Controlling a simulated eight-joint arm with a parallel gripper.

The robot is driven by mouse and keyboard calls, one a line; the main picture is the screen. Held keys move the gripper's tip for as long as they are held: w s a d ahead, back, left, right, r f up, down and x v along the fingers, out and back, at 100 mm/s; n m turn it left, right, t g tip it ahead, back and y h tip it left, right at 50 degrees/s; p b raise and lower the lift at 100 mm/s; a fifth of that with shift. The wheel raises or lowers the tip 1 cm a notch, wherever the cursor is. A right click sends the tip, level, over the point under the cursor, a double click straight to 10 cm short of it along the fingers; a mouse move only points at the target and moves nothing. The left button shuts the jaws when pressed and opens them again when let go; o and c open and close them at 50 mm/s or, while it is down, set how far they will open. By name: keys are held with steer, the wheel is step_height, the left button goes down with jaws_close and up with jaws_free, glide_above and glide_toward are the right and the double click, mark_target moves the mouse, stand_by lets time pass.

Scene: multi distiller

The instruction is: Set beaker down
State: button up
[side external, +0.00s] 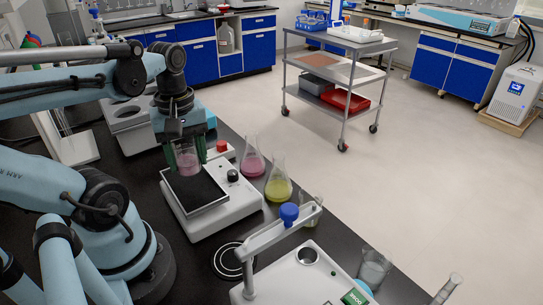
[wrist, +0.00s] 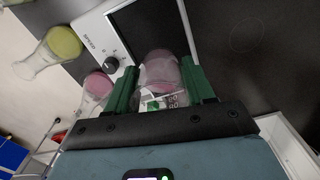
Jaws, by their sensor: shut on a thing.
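A clear beaker (side external: 188,160) with pink liquid is held upright between the green fingers of my gripper (side external: 187,152). In the side view it hangs over the dark square platform of a white shaker (side external: 243,197); whether its base touches the platform I cannot tell. In the wrist view the beaker (wrist: 161,75) sits between the two green fingers of my gripper (wrist: 162,82), with the dark platform (wrist: 150,30) beyond it and the white body with a black knob beside it.
A pink flask (side external: 253,160) and a yellow-green flask (side external: 278,182) stand right of the shaker. A white device with a blue knob (side external: 289,212) stands in front. A beaker (side external: 373,268) is near the bench edge. Another device with a red knob (side external: 221,146) stands behind.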

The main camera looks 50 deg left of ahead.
mark_target(190, 172)
steer(key=shift+a+f, duration=0.25)
steer(key=shift+f, duration=1.9)
steer(key=shift+f, duration=0.15)
steer(key=o, duration=1.2)
